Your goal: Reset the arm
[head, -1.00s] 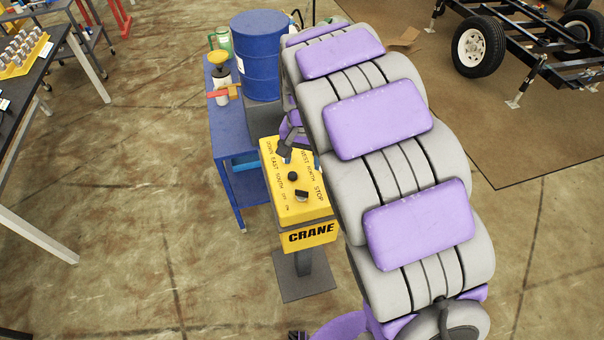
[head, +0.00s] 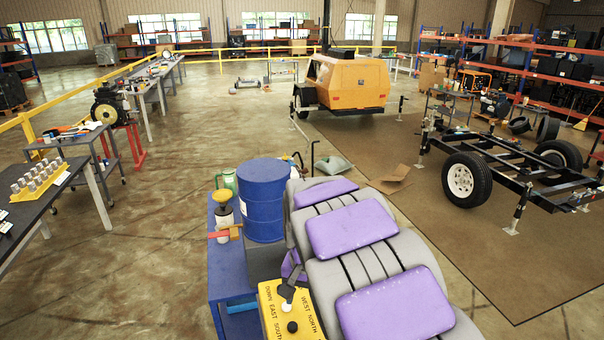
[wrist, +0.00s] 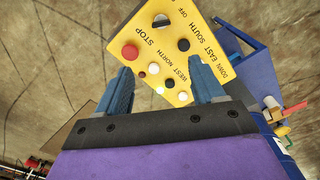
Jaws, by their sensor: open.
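My gripper (wrist: 160,98) is open and empty in the wrist view, its two blue fingers spread apart over the yellow crane control box. The crane box (wrist: 176,50) has a red button, black knobs and white buttons, with words such as STOP, NORTH and WEST. In the head view the box (head: 272,312) is at the bottom, partly hidden by my grey and purple arm. Only a dark piece of my gripper (head: 290,292) shows there, over the box's top. I cannot tell whether a finger touches a button.
A black trailer frame with wheels (head: 466,180) is on the right. A dark table (head: 35,218) is on the left. Open floor lies between.

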